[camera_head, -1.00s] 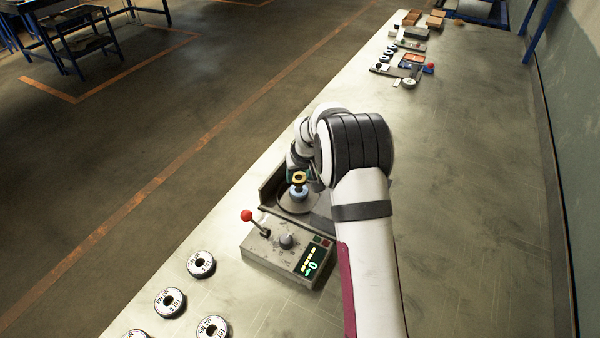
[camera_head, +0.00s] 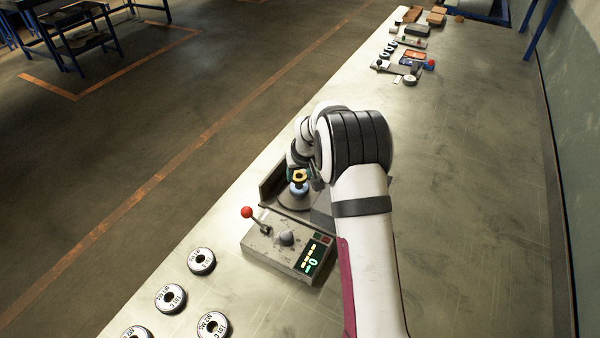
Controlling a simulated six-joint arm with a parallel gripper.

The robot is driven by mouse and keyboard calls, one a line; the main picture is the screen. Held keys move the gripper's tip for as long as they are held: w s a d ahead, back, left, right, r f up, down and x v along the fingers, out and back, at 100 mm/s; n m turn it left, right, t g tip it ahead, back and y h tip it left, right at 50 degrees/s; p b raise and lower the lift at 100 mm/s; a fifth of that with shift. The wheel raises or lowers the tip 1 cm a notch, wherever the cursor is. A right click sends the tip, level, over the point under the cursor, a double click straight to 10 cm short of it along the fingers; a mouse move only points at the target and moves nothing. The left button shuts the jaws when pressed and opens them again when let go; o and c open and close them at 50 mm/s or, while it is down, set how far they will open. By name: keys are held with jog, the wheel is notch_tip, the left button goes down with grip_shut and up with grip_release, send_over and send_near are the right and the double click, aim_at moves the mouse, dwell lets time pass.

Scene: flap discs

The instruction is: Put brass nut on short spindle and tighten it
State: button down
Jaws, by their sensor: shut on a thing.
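The brass nut (camera_head: 299,175) sits at the top of a short spindle with a blue part (camera_head: 298,188) just below it. The spindle stands on a round grey base in the grey fixture. My gripper (camera_head: 302,176) is at the nut, shut on it; my arm hides most of the fingers from above. Whether the nut's thread is engaged on the spindle cannot be told.
A grey control box (camera_head: 288,246) with a red-knobbed lever (camera_head: 247,212) and a lit display stands in front of the fixture. Several flap discs (camera_head: 170,298) lie at the lower left. More parts and blocks (camera_head: 410,60) lie far along the table. The table right of my arm is clear.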

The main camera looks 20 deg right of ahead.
aim_at(295, 178)
jog(key=shift+f, duration=0.65)
dwell(0.3)
jog(key=shift+f, duration=0.65)
jog(key=shift+f, duration=0.1)
jog(key=m, duration=0.2)
jog(key=m+h, duration=0.1)
jog(key=shift+w+a+m+h, duration=0.1)
jog(key=shift+a+m+h, duration=0.1)
jog(key=shift+m+h, duration=0.15)
jog(key=m, duration=0.2)
jog(key=m+g+h, duration=0.1)
jog(key=m, duration=0.1)
jog(key=shift+w+a+m, duration=0.15)
jog(key=shift+m, duration=0.1)
jog(key=m, duration=0.2)
jog(key=m+g+h, duration=0.1)
jog(key=m, duration=0.1)
jog(key=shift+a+f+g, duration=0.1)
jog(key=shift+g, duration=0.2)
